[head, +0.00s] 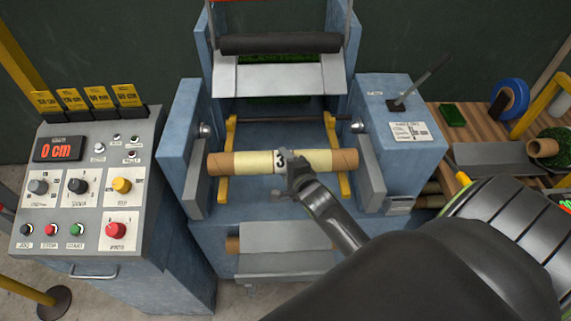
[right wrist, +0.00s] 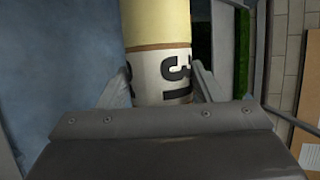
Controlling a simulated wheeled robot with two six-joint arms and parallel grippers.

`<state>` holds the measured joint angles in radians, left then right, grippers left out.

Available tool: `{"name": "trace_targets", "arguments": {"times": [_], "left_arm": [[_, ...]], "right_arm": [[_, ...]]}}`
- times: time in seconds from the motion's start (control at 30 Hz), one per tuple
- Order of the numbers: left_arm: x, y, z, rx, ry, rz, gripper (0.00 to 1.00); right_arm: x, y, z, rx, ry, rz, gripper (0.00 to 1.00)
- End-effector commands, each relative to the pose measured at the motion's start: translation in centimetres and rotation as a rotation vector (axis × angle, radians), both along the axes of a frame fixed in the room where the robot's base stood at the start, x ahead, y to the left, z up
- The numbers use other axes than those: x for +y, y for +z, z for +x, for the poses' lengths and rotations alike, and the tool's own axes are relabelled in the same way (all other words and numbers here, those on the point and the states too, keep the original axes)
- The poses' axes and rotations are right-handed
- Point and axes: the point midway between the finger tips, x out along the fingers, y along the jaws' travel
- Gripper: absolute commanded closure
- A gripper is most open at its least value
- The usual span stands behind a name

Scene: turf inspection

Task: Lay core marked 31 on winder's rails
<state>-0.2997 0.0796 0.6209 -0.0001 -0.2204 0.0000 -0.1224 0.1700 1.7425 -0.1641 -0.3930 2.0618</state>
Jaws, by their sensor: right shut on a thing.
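The cardboard core (head: 238,163) is a tan tube with a pale yellow middle and a white label; a 3 shows in the head view. In the right wrist view the core (right wrist: 160,30) carries the black digits 31. My right gripper (head: 290,170) is shut around the core at its label. The core lies crosswise over the winder's two yellow rails, the left rail (head: 226,188) and the right rail (head: 344,182). I cannot tell whether it touches them. The gripper hides part of the label. My left gripper is out of view.
Grey side plates (head: 196,178) flank the rails on the blue winder (head: 185,115). A control console (head: 90,190) stands at left, its display reading 0 cm. A wooden bench (head: 470,125) at right holds a blue roll (head: 510,92) and another core (head: 543,147).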

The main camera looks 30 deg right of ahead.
Motion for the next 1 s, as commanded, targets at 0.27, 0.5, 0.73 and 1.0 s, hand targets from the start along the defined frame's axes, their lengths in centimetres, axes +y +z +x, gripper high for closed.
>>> {"name": "trace_targets", "arguments": {"times": [0.27, 0.5, 0.73, 1.0], "left_arm": [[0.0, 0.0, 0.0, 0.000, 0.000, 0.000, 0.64], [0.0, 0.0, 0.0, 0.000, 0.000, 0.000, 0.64], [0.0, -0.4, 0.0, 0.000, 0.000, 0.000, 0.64], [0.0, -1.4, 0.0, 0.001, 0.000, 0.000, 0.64]], "right_arm": [[0.0, 0.1, 0.1, -0.003, 0.001, 0.000, 0.16], [0.0, -0.1, -0.1, 0.003, -0.001, 0.000, 0.16], [0.2, 0.3, -1.6, 0.002, -0.001, 0.002, 0.16], [0.8, 1.8, -5.9, 0.000, 0.000, 0.001, 0.16]]}}
